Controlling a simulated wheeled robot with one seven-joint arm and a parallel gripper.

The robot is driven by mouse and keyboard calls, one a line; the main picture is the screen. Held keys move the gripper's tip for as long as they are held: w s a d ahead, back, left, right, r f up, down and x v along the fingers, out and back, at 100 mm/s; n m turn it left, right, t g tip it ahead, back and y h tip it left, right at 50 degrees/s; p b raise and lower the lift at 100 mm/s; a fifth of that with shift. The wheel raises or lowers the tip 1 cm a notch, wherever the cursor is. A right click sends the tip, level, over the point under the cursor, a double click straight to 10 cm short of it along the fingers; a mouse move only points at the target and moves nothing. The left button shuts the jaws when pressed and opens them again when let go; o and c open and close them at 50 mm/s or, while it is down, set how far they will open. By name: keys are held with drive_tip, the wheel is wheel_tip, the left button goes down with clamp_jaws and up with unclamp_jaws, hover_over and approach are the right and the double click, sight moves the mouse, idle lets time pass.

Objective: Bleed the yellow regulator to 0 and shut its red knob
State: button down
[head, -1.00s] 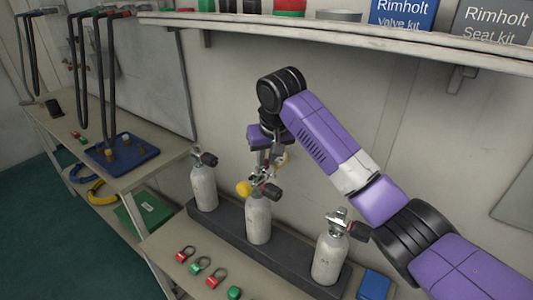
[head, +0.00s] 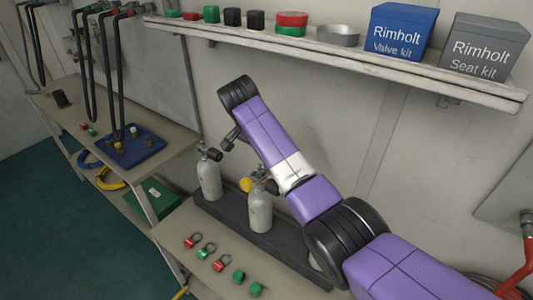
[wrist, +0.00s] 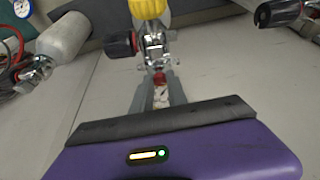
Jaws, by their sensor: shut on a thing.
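The yellow regulator (head: 246,184) sits on top of the middle grey cylinder (head: 260,212). In the wrist view its yellow part (wrist: 147,8) is at the top edge, with a metal valve body (wrist: 153,45) below it and a black knob (wrist: 121,44) to the left. My gripper (wrist: 159,84) is shut on the small red knob (wrist: 159,77), which shows between its fingertips in line with the valve body. In the head view my arm hides the gripper and the red knob. No gauge reading for the yellow regulator can be made out.
Another grey cylinder (head: 209,180) with a black knob stands to the left in the dark rack (head: 290,250). Several red and green tagged pieces lie on the bench front. A shelf (head: 330,50) with blue and grey boxes runs above. A blue tray (head: 126,150) lies on the left bench.

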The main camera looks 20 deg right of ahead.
drive_tip(key=m+b, duration=0.1)
drive_tip(key=m+g+b, duration=0.1)
drive_tip(key=m, duration=0.1)
drive_tip(key=shift+w+a+f+m+h+b, duration=0.15)
drive_tip(key=shift+w+m+h+b, duration=0.05)
drive_tip(key=shift+m+h+b, duration=0.1)
drive_tip(key=m+g+b, duration=0.1)
drive_tip(key=m+b, duration=0.1)
drive_tip(key=shift+b, duration=0.4)
drive_tip(key=shift+w+r+m, duration=0.1)
drive_tip(key=shift+r+m, duration=0.15)
drive_tip(key=shift+m, duration=0.25)
drive_tip(key=c, duration=1.6)
unclamp_jaws()
drive_tip(key=shift+b+v, duration=0.7)
drive_tip(key=shift+v, duration=3.2)
drive_tip(key=shift+o, duration=0.3)
